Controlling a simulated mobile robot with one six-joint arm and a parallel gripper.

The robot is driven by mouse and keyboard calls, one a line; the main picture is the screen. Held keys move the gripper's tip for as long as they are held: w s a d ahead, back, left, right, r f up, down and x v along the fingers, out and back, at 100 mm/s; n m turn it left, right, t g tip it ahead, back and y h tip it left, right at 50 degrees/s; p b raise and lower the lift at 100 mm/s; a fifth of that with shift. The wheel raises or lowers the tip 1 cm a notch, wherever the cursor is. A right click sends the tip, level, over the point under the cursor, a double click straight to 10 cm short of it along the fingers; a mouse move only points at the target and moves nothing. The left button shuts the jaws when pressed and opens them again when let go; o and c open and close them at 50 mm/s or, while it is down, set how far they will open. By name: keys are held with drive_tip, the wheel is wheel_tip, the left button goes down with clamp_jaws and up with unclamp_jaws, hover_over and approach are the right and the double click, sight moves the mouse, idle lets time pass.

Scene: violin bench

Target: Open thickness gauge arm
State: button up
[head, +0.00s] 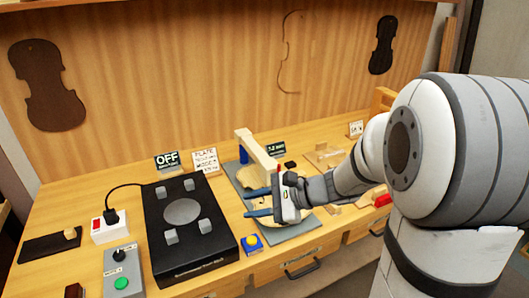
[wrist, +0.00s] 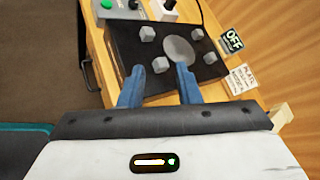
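The thickness gauge has a pale wooden arm (head: 258,150) that slants over a grey base plate (head: 287,233). A small display reading about 1.2 mm (head: 276,149) stands behind it. A pale wooden plate (head: 254,178) lies under the arm, partly hidden by my gripper. My gripper (head: 250,203) is in front of the gauge arm, pointing left, and does not appear to hold the arm. In the wrist view its two blue fingers (wrist: 160,82) are apart with nothing between them. The gauge arm's tip is partly hidden behind my gripper.
A black box with grey blocks and a round disc (head: 186,226) stands left of the gauge. A green-button control box (head: 122,273) and a white power socket (head: 108,227) are farther left. OFF (head: 167,159) and plate signs (head: 205,161) stand behind.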

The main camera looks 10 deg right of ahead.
drive_tip(key=w+d+f+m+t, duration=0.35)
drive_tip(key=w+m+t, duration=0.2)
drive_tip(key=w, duration=0.25)
drive_tip(key=m+t+h+b, duration=0.25)
drive_tip(key=m+t, duration=0.35)
drive_tip(key=m, duration=0.3)
approach(280, 167)
drive_tip(key=x, duration=0.3)
drive_tip(key=shift+m+h, duration=0.25)
drive_tip(key=shift+h, duration=0.1)
drive_tip(key=p+x, duration=0.2)
drive_tip(key=x, duration=0.5)
drive_tip(key=shift+w+a+r, duration=0.1)
drive_tip(key=shift+w+a, duration=0.1)
drive_tip(key=shift+w, duration=0.1)
drive_tip(key=shift+c, duration=0.4)
clamp_jaws()
drive_tip(key=shift+a, duration=0.1)
